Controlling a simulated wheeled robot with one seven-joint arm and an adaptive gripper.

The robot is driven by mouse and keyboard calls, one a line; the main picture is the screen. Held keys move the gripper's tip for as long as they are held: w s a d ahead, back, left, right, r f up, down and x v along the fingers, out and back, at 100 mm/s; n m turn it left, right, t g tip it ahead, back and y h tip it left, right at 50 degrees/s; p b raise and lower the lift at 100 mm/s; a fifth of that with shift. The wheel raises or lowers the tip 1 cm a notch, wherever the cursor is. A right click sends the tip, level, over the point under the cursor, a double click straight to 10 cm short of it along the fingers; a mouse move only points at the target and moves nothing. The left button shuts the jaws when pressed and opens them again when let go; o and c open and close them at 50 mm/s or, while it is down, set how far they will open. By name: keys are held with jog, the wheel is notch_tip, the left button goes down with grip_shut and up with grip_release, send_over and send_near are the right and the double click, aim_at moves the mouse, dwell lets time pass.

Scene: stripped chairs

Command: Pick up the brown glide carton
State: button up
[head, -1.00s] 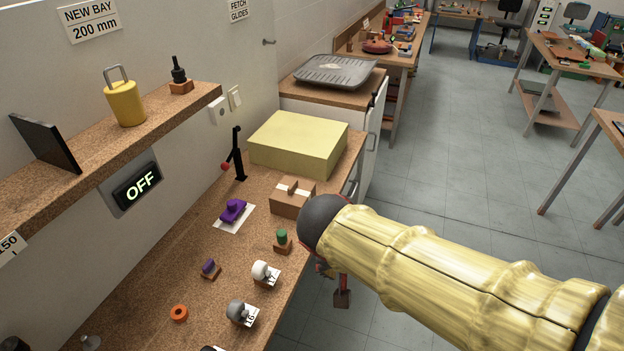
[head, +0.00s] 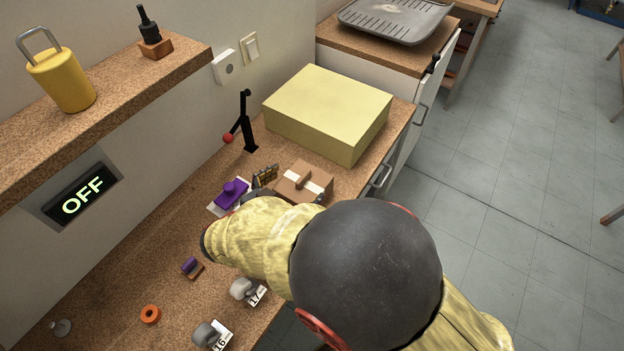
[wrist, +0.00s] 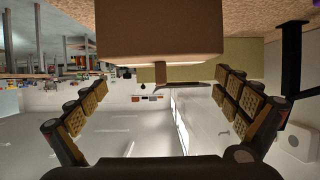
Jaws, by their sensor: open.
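The brown glide carton (head: 317,192), with a pale tape band and a small raised brown block on top, sits on the corkboard-like bench top in front of the yellow box. My gripper (head: 264,177) is beside the carton's left side in the head view, partly hidden by my arm. In the wrist view my gripper (wrist: 160,84) is open, its padded fingers spread wide at left and right. The carton (wrist: 160,30) fills the top middle of that view, in line with the gap between the fingers. No contact shows.
The large yellow box (head: 330,112) stands just behind the carton. A black lever with a red knob (head: 245,125) and a purple piece (head: 232,193) are to the left. Small rollers (head: 243,289) and an orange ring (head: 150,314) lie nearer. A shelf (head: 120,90) overhangs at left.

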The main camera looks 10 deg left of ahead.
aim_at(312, 172)
jog(key=b+x, duration=0.1)
jog(key=x, duration=0.2)
jog(key=b+x, duration=0.1)
jog(key=x, duration=0.3)
jog(key=shift+w+d+r, duration=0.1)
jog(key=shift+w, duration=0.25)
jog(key=c, duration=0.4)
jog(key=c, duration=0.7)
jog(key=shift+r, duration=0.1)
jog(key=shift+c, duration=0.4)
